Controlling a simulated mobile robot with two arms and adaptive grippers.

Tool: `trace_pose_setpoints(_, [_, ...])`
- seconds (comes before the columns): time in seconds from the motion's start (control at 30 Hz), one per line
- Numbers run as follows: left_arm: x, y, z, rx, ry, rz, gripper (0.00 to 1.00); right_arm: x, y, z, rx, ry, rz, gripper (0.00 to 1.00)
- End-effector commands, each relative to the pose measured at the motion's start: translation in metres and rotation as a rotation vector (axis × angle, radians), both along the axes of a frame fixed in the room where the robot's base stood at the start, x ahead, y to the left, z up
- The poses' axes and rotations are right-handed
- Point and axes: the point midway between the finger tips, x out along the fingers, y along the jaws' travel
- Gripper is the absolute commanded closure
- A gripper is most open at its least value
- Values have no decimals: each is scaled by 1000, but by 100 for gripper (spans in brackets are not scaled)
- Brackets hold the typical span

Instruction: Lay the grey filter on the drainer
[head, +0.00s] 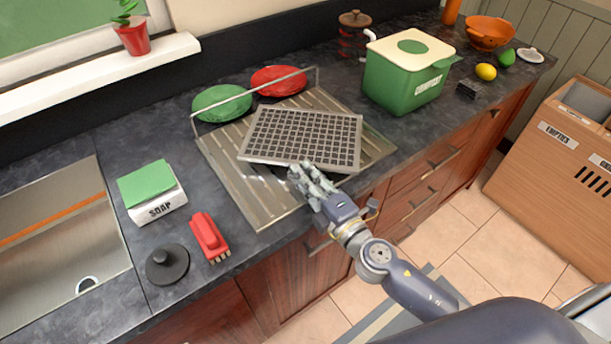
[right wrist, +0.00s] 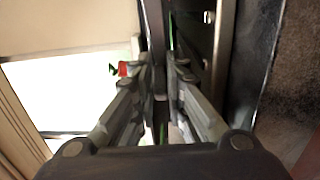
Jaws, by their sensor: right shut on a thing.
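The grey filter (head: 302,138), a flat mesh panel with a pale frame, lies over the metal drainer (head: 244,183) or just above it; I cannot tell whether it touches. My right gripper (head: 308,174) is shut on the filter's near edge. In the right wrist view the fingers (right wrist: 160,85) close on a thin dark edge, seen end-on. The drainer stands on the counter, with a green plate (head: 221,102) and a red plate (head: 278,81) upright at its back. My left gripper is not in view.
A soap box with a green sponge (head: 147,182), a red brush (head: 209,238) and a dark round plug (head: 167,264) lie left of the drainer, near the sink (head: 50,240). A green compost bin (head: 407,76) stands to the right. Bare counter shows beside the drainer.

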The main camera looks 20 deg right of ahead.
Motion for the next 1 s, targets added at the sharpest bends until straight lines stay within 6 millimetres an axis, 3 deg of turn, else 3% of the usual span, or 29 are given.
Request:
trace_pose_setpoints(0.57, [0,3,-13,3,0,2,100,-1,0,-14,-2,4,1,100])
trace_pose_setpoints(0.6, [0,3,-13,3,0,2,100,-1,0,-15,-2,6,1,81])
trace_pose_setpoints(0.63, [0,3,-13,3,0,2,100,-1,0,-16,-2,7,1,79])
trace_pose_setpoints(0.83, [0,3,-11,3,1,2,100,-2,1,-16,-4,11,2,79])
trace_pose_setpoints(1.0, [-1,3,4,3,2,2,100,-2,1,-2,-4,12,4,79])
